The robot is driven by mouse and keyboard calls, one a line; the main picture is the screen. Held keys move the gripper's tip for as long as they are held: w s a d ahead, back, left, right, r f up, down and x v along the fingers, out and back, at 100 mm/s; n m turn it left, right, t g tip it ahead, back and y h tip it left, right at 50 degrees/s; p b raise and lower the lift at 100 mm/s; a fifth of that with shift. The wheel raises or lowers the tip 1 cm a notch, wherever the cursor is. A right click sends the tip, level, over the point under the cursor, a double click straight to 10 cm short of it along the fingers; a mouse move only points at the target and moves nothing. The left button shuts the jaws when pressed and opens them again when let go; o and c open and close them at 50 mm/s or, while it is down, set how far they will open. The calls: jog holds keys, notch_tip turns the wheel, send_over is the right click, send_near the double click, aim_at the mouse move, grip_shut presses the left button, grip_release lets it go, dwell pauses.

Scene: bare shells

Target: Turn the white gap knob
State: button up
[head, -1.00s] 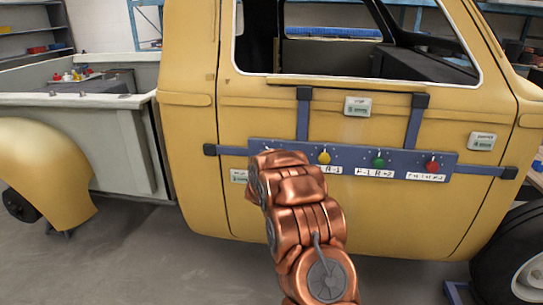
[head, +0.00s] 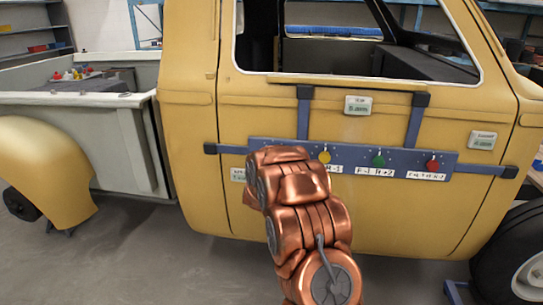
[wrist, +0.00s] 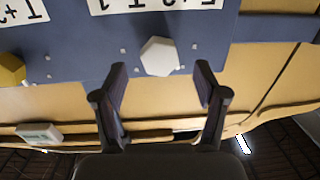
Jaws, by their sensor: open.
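The white knob (wrist: 159,57) is a hexagonal knob on the blue panel (head: 344,163) fixed across the yellow truck door. In the wrist view my gripper (wrist: 160,78) is open, with one dark finger on each side of the knob and gaps between the fingertips and the knob. I cannot tell whether the fingers reach its depth. The yellow knob (head: 324,157), green knob (head: 378,161) and red knob (head: 432,165) show to the right.
White labels (head: 427,176) sit under the knobs. Small display boxes (head: 358,105) are mounted on the door (head: 400,220). Blue straps (head: 417,120) hold the panel. A front wheel (head: 510,265) stands at right, and open floor (head: 130,255) lies at left.

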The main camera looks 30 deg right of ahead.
jog(key=v, duration=0.8)
jog(key=shift+s, duration=0.15)
jog(key=shift+a, duration=0.15)
